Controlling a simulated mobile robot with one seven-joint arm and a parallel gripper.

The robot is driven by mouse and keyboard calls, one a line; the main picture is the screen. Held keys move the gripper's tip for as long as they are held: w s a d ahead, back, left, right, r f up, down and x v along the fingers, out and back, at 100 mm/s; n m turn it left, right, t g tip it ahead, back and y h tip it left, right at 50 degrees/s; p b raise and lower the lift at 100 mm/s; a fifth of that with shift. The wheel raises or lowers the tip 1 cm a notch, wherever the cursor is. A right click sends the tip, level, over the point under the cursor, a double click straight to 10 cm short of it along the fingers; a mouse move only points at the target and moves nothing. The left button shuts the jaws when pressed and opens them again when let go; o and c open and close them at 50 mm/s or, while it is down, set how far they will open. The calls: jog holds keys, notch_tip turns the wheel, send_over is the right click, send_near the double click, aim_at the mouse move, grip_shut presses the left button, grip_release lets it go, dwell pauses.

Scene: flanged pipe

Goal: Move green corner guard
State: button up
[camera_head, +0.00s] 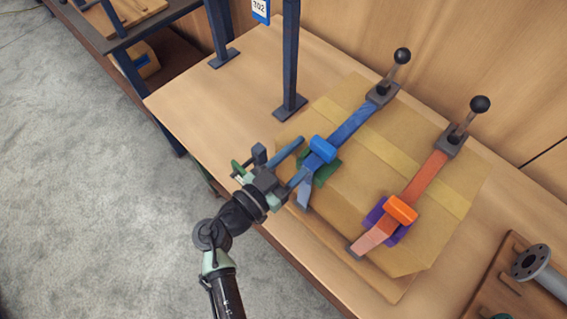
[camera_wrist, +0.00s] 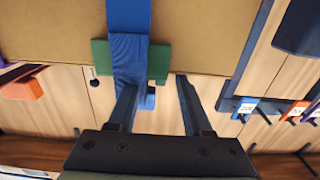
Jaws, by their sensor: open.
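The green corner guard (camera_head: 326,172) sits at the near edge of a cardboard box, under a blue strap (camera_head: 352,123). The strap and a blue block (camera_head: 322,149) hide its middle. In the wrist view the green guard (camera_wrist: 158,62) shows on both sides of the blue strap (camera_wrist: 128,55), more on the right. My gripper (camera_head: 302,157) is open just off the box's near side, facing the guard. In the wrist view its fingers (camera_wrist: 157,92) are spread, apart from the guard and with no object gripped. The left finger overlaps the strap's lower end.
The cardboard box (camera_head: 400,150) lies on a wooden table (camera_head: 185,100). An orange strap (camera_head: 425,180) crosses it over a purple guard (camera_head: 374,215). Black-knobbed levers (camera_head: 401,56) stand at the far strap ends. Blue posts (camera_head: 291,60) rise left; a flanged pipe (camera_head: 533,262) lies right.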

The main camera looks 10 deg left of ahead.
jog(key=shift+p+x, duration=0.3)
jog(key=shift+x, duration=1.4)
grip_shut()
